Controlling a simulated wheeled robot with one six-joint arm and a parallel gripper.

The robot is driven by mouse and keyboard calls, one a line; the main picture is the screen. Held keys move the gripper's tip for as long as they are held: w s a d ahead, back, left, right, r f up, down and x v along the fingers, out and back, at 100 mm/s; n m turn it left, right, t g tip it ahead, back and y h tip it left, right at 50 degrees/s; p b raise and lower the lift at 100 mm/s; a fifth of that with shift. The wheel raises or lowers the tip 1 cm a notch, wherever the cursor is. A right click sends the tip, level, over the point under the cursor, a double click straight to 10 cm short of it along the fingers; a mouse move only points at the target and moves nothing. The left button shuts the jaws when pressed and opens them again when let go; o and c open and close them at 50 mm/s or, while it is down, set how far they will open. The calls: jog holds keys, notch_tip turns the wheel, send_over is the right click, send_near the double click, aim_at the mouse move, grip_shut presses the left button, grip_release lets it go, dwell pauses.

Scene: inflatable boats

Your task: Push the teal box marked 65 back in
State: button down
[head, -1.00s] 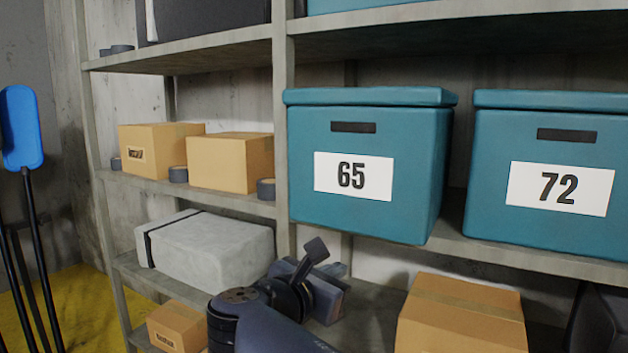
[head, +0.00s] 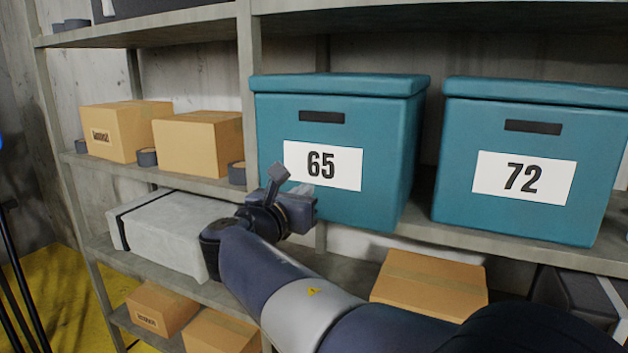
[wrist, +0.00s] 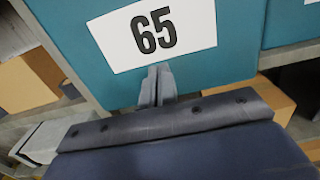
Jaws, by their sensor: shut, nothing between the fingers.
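The teal box marked 65 (head: 338,205) stands on the middle shelf, lidded and upright, with its front sticking out past the shelf edge. Its white label reads 65. My gripper (head: 300,200) is shut and empty in front of the lower left of the box's front, just below the label. In the wrist view, the closed fingers (wrist: 157,80) point at the teal front (wrist: 195,75) right under the label. I cannot tell whether the fingertips touch it.
A teal box marked 72 (head: 530,215) stands to the right with a gap between. A shelf post (head: 248,100) is at the left of box 65. Cardboard boxes (head: 198,145) and tape rolls (head: 147,158) are further left. A grey case (head: 165,235) and a cardboard box (head: 430,283) sit below.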

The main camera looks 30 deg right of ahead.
aim_at(320, 179)
jog(key=shift+p+x, duration=0.5)
jog(key=shift+x, duration=2.15)
jog(key=x, duration=0.9)
jog(key=shift+w+d+p, duration=0.1)
jog(key=shift+d+p, duration=0.1)
jog(key=shift+p, duration=0.15)
jog(key=shift+a, duration=0.1)
jog(key=shift+a, duration=0.25)
jog(key=b+v, duration=0.2)
jog(key=v, duration=1.1)
jog(key=shift+s, duration=0.3)
